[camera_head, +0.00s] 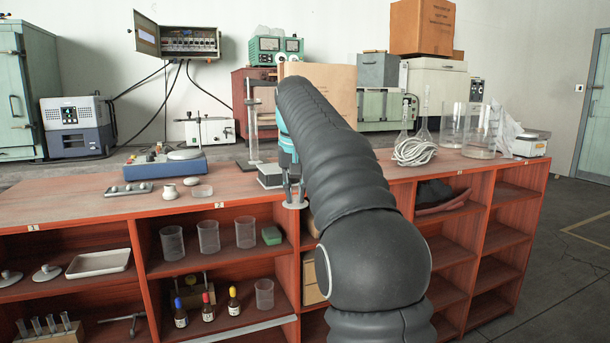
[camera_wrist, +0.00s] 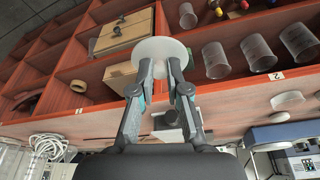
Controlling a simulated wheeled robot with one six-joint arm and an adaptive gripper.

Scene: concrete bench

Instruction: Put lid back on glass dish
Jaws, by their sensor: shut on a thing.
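My gripper (camera_head: 292,194) is at the front edge of the bench, right of the picture's centre-left, pointing down. It is shut on a pale round lid (camera_head: 295,205), which also shows as a white disc at the fingertips (camera_wrist: 160,68) in the wrist view. The part of the lid between the fingers is hidden. A low clear glass dish (camera_head: 202,191) stands on the bench to the left of my gripper, apart from it. It also shows in the wrist view (camera_wrist: 287,100) at the right. No lid is on the dish.
A blue instrument (camera_head: 165,166) and a stand (camera_head: 253,130) are behind. Beakers (camera_head: 209,236) and bottles fill shelves below. Coiled white cable (camera_head: 414,152) and glassware are right.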

